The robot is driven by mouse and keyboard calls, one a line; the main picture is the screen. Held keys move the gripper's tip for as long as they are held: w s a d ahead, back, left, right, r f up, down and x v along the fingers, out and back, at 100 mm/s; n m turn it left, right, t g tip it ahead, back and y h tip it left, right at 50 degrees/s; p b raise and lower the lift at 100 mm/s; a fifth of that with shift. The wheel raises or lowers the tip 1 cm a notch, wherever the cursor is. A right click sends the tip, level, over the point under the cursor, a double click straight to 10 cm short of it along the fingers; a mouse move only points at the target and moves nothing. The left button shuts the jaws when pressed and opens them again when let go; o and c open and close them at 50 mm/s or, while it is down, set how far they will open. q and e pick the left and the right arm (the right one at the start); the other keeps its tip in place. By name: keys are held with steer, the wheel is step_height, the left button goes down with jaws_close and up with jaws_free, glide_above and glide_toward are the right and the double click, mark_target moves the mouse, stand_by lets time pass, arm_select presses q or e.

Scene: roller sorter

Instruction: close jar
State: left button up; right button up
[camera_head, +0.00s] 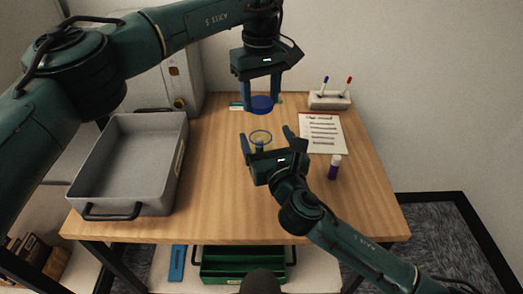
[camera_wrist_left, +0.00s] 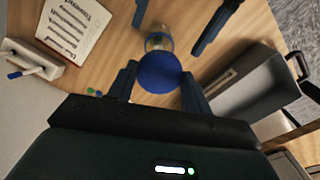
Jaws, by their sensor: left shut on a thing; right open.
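A blue round lid (camera_head: 262,104) is held between the two fingers of my left gripper (camera_head: 261,106), which is shut on it above the far part of the table. The lid also fills the middle of the left wrist view (camera_wrist_left: 159,73). A small see-through jar (camera_head: 260,146) with a bluish rim stands nearer on the table, its top uncovered. In the left wrist view the jar (camera_wrist_left: 158,42) is partly hidden behind the lid. My right gripper (camera_head: 267,138) is open, with its fingers on either side of the jar; contact cannot be told.
A grey tray (camera_head: 88,205) stands at the table's left. A printed sheet (camera_head: 322,145), a purple-capped tube (camera_head: 334,168) and a white pen holder (camera_head: 328,101) are on the right. Small green items lie near the lid. The table's (camera_head: 220,205) front middle is clear.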

step_height(320, 180, down, 8)
steer(key=x, duration=0.7)
steer(key=shift+w+a, duration=0.1)
steer(key=shift+w, duration=0.2)
steer(key=shift+c, duration=0.3)
steer(key=c, duration=1.4)
arm_select(q)
steer(key=shift+f, duration=2.5)
steer(key=shift+f, duration=0.85)
